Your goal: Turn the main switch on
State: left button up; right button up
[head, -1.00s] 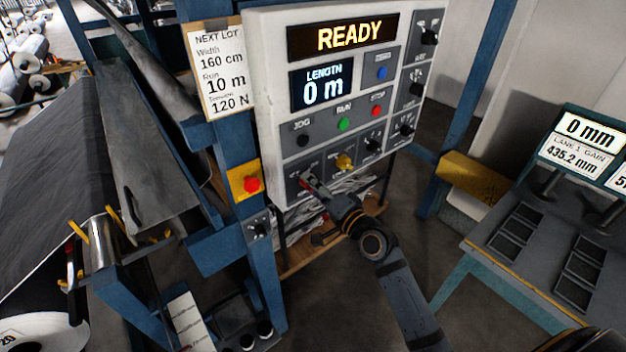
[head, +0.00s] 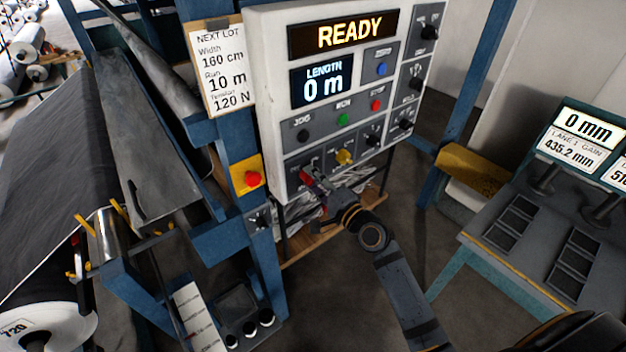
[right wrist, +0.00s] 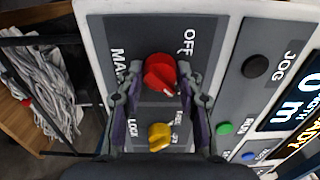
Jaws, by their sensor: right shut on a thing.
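The main switch is a red rotary knob (right wrist: 160,73) on a grey plate, with an OFF label beside it and a partly covered label starting "MA". A white mark shows near the knob's lower edge in the right wrist view. In the head view the red knob (head: 306,176) sits at the lower left of the control panel (head: 264,92). My right gripper (right wrist: 160,92) is shut on the knob, one finger on each side; its fingers also show in the head view (head: 314,186). My left gripper is not in view.
A yellow knob (right wrist: 160,136) sits close to the red one. The display (head: 343,35) reads READY and the length display (head: 321,83) reads 0 m. A red button on a yellow box (head: 247,177) is on the blue post left of the panel. A bench (head: 470,240) stands at right.

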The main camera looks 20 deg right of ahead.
jog(key=o, duration=1.2)
jog(key=shift+s+d, duration=0.1)
jog(key=shift+s, duration=0.05)
jog(key=v, duration=0.7)
